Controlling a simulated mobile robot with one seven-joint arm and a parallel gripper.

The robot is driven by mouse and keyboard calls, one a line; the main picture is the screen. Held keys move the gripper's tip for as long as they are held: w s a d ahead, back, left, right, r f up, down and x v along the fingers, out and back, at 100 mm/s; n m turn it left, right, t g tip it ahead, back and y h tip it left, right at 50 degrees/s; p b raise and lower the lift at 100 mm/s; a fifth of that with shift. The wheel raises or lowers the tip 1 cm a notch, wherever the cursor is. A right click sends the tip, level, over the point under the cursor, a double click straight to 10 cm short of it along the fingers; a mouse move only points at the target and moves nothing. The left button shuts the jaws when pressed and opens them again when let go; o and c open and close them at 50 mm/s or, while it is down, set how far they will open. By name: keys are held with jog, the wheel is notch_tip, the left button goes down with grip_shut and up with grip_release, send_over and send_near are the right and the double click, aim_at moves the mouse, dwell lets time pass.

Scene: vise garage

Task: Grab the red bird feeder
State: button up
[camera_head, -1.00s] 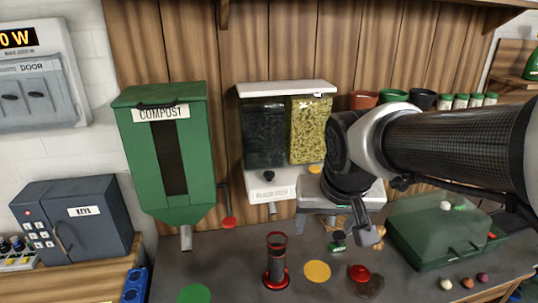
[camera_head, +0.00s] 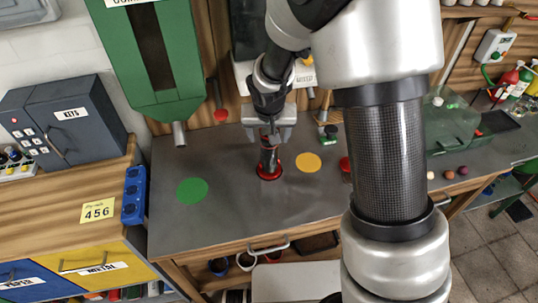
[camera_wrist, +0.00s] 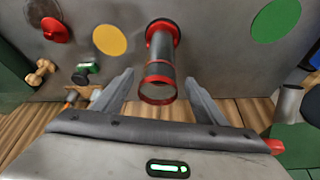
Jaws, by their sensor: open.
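The red bird feeder (camera_head: 269,165) is a clear tube with a red base and red top ring. It stands upright on the grey worktop between a green disc and a yellow disc. In the wrist view the feeder (camera_wrist: 160,62) shows from above, its top ring between the tips of my gripper. My gripper (camera_head: 269,138) is open above the feeder and hides its top in the head view. In the wrist view both fingers of my gripper (camera_wrist: 160,92) are spread, with gaps to the tube on each side.
A green disc (camera_head: 192,190) lies left of the feeder and a yellow disc (camera_head: 309,162) right of it. The green compost bin (camera_head: 160,70) hangs behind left, its spout above the worktop. A small green-topped item (camera_head: 329,133) stands behind right. The front worktop is clear.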

jog(key=shift+p+x, duration=0.5)
jog(key=shift+x, duration=3.5)
jog(key=shift+d, duration=0.1)
grip_shut()
